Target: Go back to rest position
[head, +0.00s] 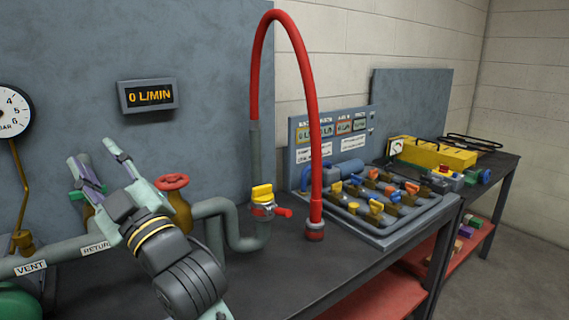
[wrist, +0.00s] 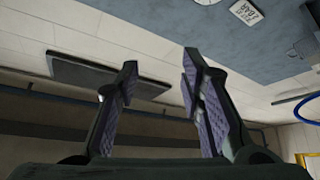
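My gripper (head: 97,165) is raised in front of the grey panel at the left of the head view, above the pipework. Its two fingers stand apart with nothing between them. In the wrist view my gripper (wrist: 158,90) also shows open and empty, with purple ribbed pads, and wall and ceiling area behind it. My arm comes up from the bottom of the head view and hides part of the pipe and bench.
A red-handled brass valve (head: 174,200) stands close behind my gripper. A red hose (head: 311,110) arches over the bench (head: 290,275). A yellow-handled valve (head: 263,200), a tray of small valves (head: 385,240) and a gauge (head: 12,112) are around. Free air lies above the bench.

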